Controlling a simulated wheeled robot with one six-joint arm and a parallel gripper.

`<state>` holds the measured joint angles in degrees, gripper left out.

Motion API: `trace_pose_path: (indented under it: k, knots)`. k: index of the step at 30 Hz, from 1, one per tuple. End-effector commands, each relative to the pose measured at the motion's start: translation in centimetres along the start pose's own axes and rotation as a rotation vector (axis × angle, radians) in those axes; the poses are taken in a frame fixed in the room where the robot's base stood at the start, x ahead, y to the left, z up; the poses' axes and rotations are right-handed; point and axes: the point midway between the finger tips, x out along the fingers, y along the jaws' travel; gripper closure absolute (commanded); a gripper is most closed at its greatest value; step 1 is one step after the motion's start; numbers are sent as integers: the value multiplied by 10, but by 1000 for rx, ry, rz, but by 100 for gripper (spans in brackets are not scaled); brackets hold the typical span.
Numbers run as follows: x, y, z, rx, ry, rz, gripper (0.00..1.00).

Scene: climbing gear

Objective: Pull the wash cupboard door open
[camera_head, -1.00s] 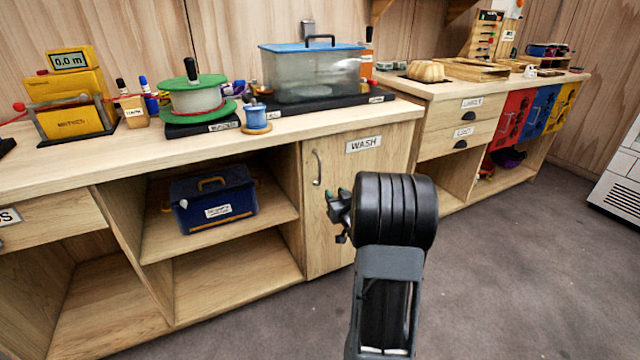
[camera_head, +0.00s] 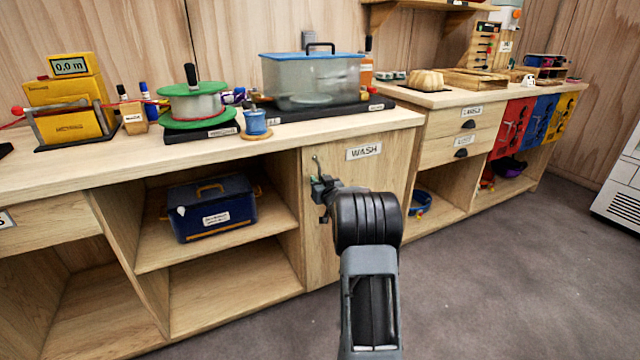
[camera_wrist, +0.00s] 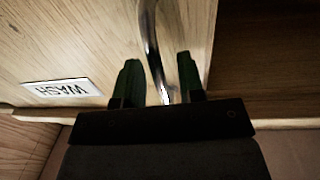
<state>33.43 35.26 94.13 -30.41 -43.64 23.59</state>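The wash cupboard door (camera_head: 350,215) is a light wood panel with a white WASH label (camera_head: 364,151); it looks shut. The label appears upside down in the wrist view (camera_wrist: 60,91). The door's curved metal handle (camera_wrist: 152,45) runs between the two dark green fingers of my gripper (camera_wrist: 157,80), which stand apart on either side of it. A gap shows between the handle and each finger. In the head view my gripper (camera_head: 320,187) is at the handle and hides most of it; only the handle's top end shows.
An open shelf (camera_head: 215,240) with a dark blue box (camera_head: 212,208) is left of the door. The worktop (camera_head: 300,125) above carries a lidded tank (camera_head: 312,80) and a green reel (camera_head: 193,100). Drawers (camera_head: 460,137) stand to the right. The grey floor (camera_head: 480,280) in front is clear.

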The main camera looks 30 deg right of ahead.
Motion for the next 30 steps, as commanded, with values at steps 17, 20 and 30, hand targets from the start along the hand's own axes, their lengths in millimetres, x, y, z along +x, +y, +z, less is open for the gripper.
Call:
trace_pose_path:
  k: [17, 20, 30]
  knots:
    - [1, 0, 0, 0, -1, 0, 92]
    - [1, 0, 0, 0, -1, 0, 100]
    - [0, 0, 0, 1, -1, 1, 100]
